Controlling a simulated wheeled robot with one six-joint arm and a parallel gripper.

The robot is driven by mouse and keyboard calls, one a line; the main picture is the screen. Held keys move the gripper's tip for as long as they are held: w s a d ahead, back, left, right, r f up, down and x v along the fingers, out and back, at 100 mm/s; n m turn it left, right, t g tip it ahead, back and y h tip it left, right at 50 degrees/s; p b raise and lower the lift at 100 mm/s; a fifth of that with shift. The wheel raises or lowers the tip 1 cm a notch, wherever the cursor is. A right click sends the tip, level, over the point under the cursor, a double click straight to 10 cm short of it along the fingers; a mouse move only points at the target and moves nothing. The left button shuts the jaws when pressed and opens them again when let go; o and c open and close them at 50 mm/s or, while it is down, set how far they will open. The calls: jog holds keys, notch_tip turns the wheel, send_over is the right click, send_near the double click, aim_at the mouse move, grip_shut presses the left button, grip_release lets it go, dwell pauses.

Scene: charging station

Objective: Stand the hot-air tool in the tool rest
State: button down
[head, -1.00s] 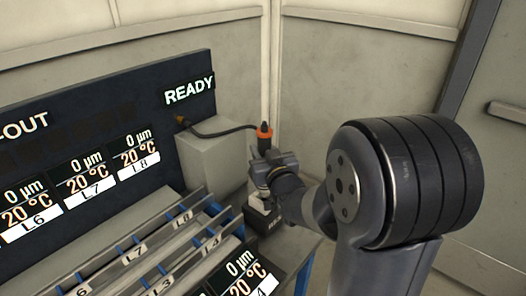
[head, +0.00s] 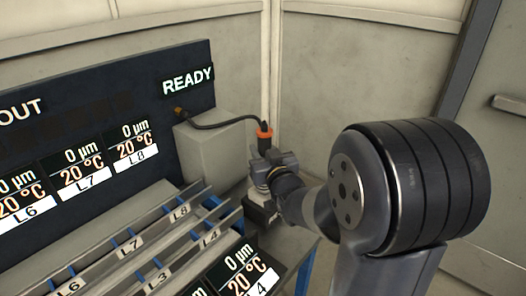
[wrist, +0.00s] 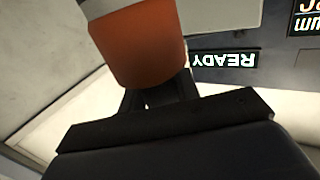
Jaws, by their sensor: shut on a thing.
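The hot-air tool (head: 264,133) shows an orange collar and a dark top, with a black cable running left from it to the grey box. My gripper (head: 268,160) is shut on the hot-air tool and holds it upright. In the wrist view the tool's orange collar (wrist: 138,45) fills the upper middle, with the dark gripper (wrist: 158,100) just below it. The tool rest (head: 262,211) is a light block with a dark front, directly below my gripper at the bench corner. My gripper hides the tool's lower end, and I cannot tell whether it touches the rest.
A grey box (head: 212,152) stands left of the tool, against the dark display panel (head: 120,62) with a READY sign (head: 188,82). Slotted metal racks (head: 150,235) with blue dividers lie in front. Pale walls close the corner behind.

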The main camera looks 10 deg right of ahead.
jog(key=shift+f+b, duration=0.45)
jog(key=shift+b, duration=0.05)
jog(key=c, duration=1.3)
grip_release()
jog(key=shift+r, duration=0.1)
jog(key=o, duration=0.3)
jog(key=shift+o, duration=0.2)
jog(key=shift+s, duration=0.15)
jog(key=s+d, duration=0.1)
jog(key=s, duration=0.9)
jog(key=shift+s, duration=0.25)
jog(key=shift+w, duration=0.1)
jog(key=w, duration=0.7)
jog(key=w+a, duration=0.1)
jog(key=w, duration=0.2)
jog(key=shift+w, duration=0.4)
jog(key=shift+s+r+p, duration=0.1)
jog(key=shift+r+p, duration=0.15)
jog(key=shift+p, duration=0.25)
